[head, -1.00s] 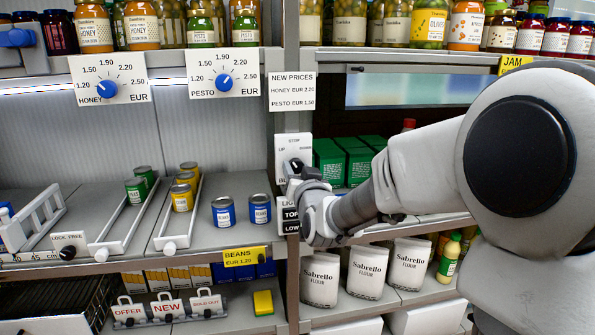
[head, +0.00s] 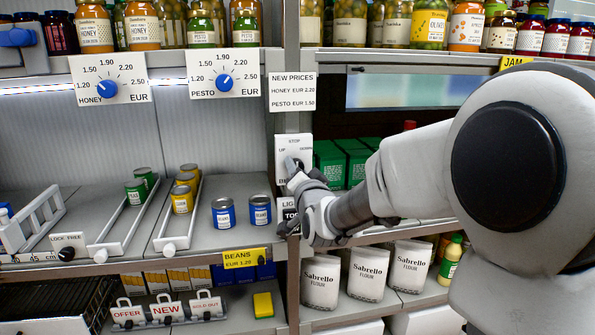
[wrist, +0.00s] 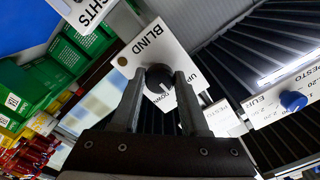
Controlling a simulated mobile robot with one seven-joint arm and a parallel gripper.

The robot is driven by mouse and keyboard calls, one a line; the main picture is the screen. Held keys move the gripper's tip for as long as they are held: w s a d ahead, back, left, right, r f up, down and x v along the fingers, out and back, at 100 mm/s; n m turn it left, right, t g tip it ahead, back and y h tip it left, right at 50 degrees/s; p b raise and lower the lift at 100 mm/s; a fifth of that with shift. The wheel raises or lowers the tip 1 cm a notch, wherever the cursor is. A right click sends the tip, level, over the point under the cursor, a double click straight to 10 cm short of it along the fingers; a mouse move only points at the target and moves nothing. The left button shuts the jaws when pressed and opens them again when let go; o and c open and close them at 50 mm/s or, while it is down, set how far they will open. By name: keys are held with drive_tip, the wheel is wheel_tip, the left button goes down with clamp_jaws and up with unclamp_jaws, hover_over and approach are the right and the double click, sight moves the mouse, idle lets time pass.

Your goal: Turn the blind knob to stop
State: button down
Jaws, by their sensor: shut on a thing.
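The blind panel is a white plate (head: 292,146) on the shelf post, marked STOP, UP and DOWN. Its dark round blind knob (wrist: 158,73) shows in the wrist view, below the word BLIND. My gripper (wrist: 161,80) has one finger on each side of the knob and is shut on it. A small pale pointer mark shows on the knob, but I cannot tell exactly where it points. In the head view my gripper (head: 294,172) covers the knob and the lower part of the panel.
Just below is the light panel (head: 289,213), partly hidden by my gripper. Blue honey (head: 107,90) and pesto (head: 224,82) price knobs are to the upper left. Green boxes (head: 328,160) stand close to the right, flour bags (head: 368,273) below. Cans (head: 260,210) stand left.

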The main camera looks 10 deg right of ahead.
idle(0.3)
drive_tip(key=shift+c, duration=2)
unclamp_jaws()
